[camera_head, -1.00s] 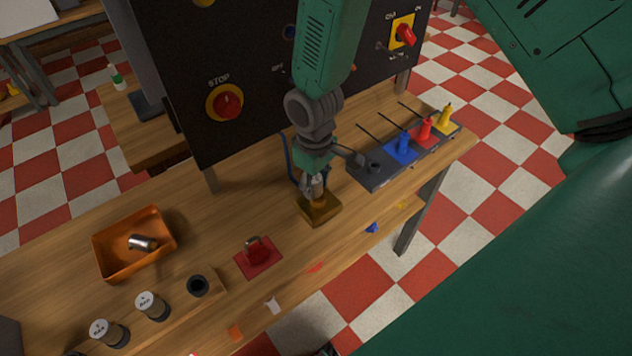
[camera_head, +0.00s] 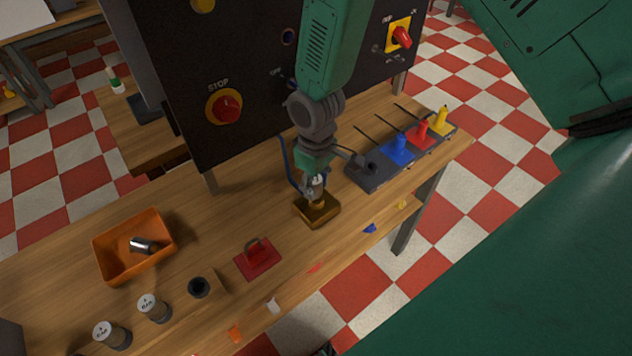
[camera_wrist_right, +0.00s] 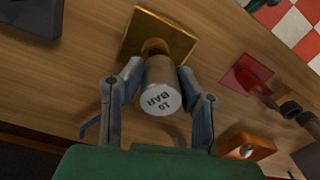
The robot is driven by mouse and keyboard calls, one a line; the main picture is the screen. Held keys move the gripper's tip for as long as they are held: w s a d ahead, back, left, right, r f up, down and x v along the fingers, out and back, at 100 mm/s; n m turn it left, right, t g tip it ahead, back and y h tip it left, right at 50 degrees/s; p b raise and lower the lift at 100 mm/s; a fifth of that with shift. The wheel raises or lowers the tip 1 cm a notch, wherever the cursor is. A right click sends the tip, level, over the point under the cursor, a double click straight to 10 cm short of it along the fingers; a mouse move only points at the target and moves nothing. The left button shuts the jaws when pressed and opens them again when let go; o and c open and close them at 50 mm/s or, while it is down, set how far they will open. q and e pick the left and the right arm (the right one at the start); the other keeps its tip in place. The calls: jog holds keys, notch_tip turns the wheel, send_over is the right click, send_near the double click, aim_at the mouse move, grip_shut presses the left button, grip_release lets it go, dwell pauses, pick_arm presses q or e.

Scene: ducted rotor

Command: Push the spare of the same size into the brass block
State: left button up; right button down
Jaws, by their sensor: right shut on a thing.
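My right gripper (camera_head: 314,188) is shut on a grey cylindrical cartridge (camera_wrist_right: 160,82) over the brass block (camera_head: 318,211). I cannot tell how deep the cartridge sits in the collar. My left gripper is not in view.
An orange tray (camera_head: 104,262) holds a metal cylinder (camera_head: 143,246). A dark strip with blue, red and yellow pieces (camera_head: 372,176) lies to the right. A black panel (camera_head: 245,130) stands behind.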

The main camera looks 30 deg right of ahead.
jog(key=shift+a, duration=0.1)
dwell(0.3)
jog(key=shift+d, duration=0.5)
jog(key=shift+a+f, duration=0.1)
jog(key=shift+f, duration=0.05)
jog(key=shift+f, duration=0.15)
jog(key=shift+f+b, duration=0.45)
jog(key=shift+f, duration=0.3)
